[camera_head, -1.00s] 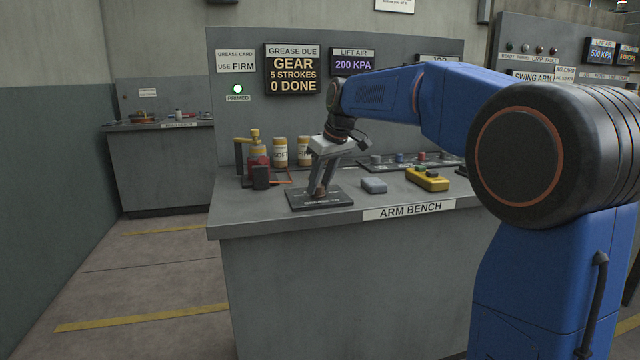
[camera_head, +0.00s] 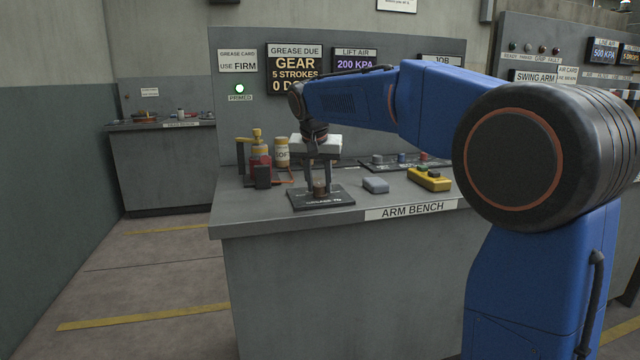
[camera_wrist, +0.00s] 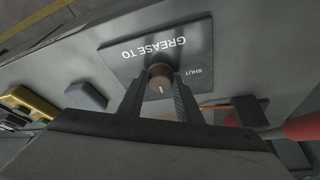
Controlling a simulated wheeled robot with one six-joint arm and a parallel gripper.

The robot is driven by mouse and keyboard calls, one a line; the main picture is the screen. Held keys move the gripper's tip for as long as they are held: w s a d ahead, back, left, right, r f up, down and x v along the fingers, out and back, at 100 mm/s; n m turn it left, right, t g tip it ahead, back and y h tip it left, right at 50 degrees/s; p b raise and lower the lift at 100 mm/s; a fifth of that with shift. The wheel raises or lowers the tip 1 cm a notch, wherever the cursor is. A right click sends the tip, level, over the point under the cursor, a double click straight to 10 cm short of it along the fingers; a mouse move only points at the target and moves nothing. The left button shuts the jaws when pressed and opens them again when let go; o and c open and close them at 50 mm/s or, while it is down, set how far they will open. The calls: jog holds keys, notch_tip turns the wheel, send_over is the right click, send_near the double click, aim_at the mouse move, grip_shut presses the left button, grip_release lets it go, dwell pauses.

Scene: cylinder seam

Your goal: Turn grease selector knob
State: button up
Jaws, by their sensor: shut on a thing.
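The grease selector knob (camera_head: 319,187) is a small brown round knob on a dark plate (camera_head: 333,202) on the arm bench. In the wrist view the knob (camera_wrist: 160,77) has a pale pointer mark, and the plate (camera_wrist: 120,62) reads "GREASE TO" and "SHUT". My gripper (camera_head: 319,188) points down at the plate, with its two dark fingers shut on the knob. The wrist view shows the gripper fingers (camera_wrist: 158,92) on either side of the knob. Other lettering on the plate is hidden by the fingers.
A red grease pump (camera_head: 259,160) and a tub (camera_head: 281,152) stand behind left. A grey block (camera_head: 375,185) and a yellow button box (camera_head: 428,180) lie to the right. The sign panel (camera_head: 293,70) reads "GEAR 5 STROKES". The bench's front left is clear.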

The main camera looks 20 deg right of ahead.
jog(key=shift+w+a+m+g+h, duration=0.1)
jog(key=shift+m+g+h, duration=0.4)
jog(key=shift+m, duration=1.4)
jog(key=o, duration=1)
jog(key=v, duration=1.7)
jog(key=shift+a+r, duration=0.1)
jog(key=shift+a, duration=0.1)
